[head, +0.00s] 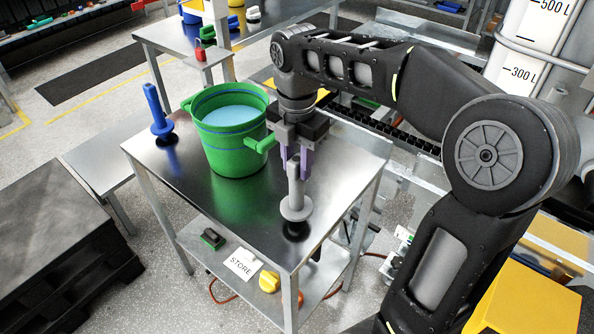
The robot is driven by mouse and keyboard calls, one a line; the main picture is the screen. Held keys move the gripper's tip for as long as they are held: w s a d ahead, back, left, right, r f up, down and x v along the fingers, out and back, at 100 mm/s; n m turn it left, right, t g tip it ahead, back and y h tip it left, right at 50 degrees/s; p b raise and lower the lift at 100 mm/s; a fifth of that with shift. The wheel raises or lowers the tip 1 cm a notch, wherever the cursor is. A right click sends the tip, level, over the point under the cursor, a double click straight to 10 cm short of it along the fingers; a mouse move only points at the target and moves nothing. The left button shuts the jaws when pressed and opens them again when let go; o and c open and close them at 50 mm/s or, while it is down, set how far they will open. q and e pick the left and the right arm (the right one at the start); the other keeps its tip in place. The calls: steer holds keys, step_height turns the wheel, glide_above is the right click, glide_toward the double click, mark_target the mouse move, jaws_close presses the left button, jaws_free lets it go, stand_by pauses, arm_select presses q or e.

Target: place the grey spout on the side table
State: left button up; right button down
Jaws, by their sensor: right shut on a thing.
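The grey spout (296,198) is upright with its round flange down, over the front right part of the steel side table (225,215). A dark reflection shows just below the flange; I cannot tell whether it touches the top or hangs slightly above. My right gripper (297,160), with purple fingers, comes from above and is shut on the upper part of the grey spout. The fingers hide part of its top. My left gripper is out of view.
A green bucket (226,145) with bluish liquid stands left of the grey spout, its handle close to my gripper. A blue spout (157,112) stands at the far left. The lower shelf holds a STORE card (242,265), a yellow part (269,281) and a dark-green block (212,239).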

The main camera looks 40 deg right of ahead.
step_height(320, 180, down, 2)
steer(key=shift+f, duration=0.2)
steer(key=c, duration=1.1)
jaws_free()
steer(key=shift+r, duration=0.5)
step_height(320, 180, up, 4)
steer(key=shift+r, duration=0.2)
step_height(320, 180, up, 7)
steer(key=p, duration=0.7)
steer(key=shift+f, duration=0.1)
steer(key=shift+f, duration=0.1)
